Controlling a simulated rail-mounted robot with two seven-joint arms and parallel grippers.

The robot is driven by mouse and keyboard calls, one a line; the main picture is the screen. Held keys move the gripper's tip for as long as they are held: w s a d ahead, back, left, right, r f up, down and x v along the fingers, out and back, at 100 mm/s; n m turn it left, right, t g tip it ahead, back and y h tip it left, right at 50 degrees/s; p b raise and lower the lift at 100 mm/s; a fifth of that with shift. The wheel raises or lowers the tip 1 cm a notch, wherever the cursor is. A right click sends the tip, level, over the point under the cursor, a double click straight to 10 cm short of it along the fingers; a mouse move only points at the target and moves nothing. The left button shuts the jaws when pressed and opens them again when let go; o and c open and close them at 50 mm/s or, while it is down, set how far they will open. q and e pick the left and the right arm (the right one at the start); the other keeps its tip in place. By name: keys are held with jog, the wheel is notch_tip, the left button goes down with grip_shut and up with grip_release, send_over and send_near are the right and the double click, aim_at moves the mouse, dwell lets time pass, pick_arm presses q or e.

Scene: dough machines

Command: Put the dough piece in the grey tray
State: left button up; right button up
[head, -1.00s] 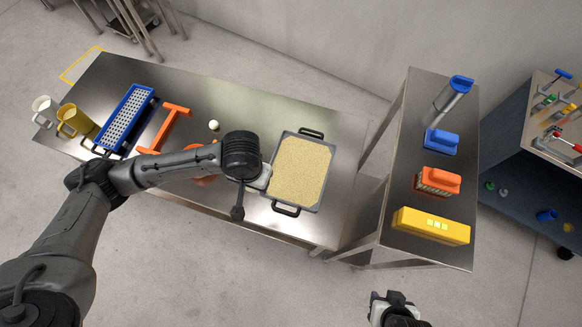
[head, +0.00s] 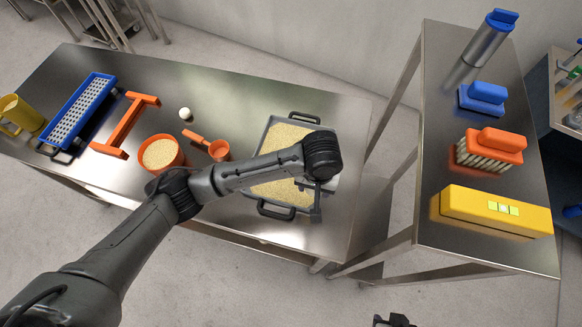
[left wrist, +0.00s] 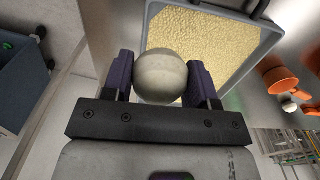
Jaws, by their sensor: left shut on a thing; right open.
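The grey tray (head: 264,135), with dark handles and a bed of pale yellow grains, lies on the steel table. My left arm reaches across it, and my left gripper (left wrist: 160,78) is shut on a round, pale dough piece (left wrist: 161,72). In the left wrist view the dough piece sits between both fingers, in front of the near edge of the tray (left wrist: 236,15); its height above the tray is hard to tell. The head view hides the dough piece under my wrist. My right gripper (head: 393,321) is at the bottom edge of the head view, mostly cut off and open.
Another small white ball (head: 185,113) lies on the table near an orange scoop (head: 218,150) and an orange bowl (head: 163,153). A blue grater-like tray (head: 80,112) and an orange frame (head: 126,125) are left. A side table holds a yellow box (head: 495,210) and brushes.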

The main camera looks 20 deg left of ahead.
pick_arm(q)
jog(key=shift+w+a+f, duration=0.15)
jog(key=shift+w+f, duration=0.1)
jog(key=shift+f, duration=0.15)
jog(key=w+a+f, duration=0.1)
jog(key=a+f, duration=0.1)
jog(key=a, duration=0.1)
jog(key=w+a+f+b, duration=0.1)
jog(key=w+a+f, duration=0.1)
jog(key=a, duration=0.1)
jog(key=w+a+f+b, duration=0.1)
jog(key=w+a+f, duration=0.1)
jog(key=a, duration=0.1)
jog(key=shift+a+f, duration=0.25)
jog(key=shift+a, duration=0.1)
jog(key=shift+f+b, duration=0.55)
jog(key=shift+f, duration=1.5)
jog(key=o, duration=1)
jog(key=shift+f, duration=0.1)
jog(key=shift+c, duration=0.2)
notch_tip(320, 180, up, 12)
jog(key=p, duration=0.2)
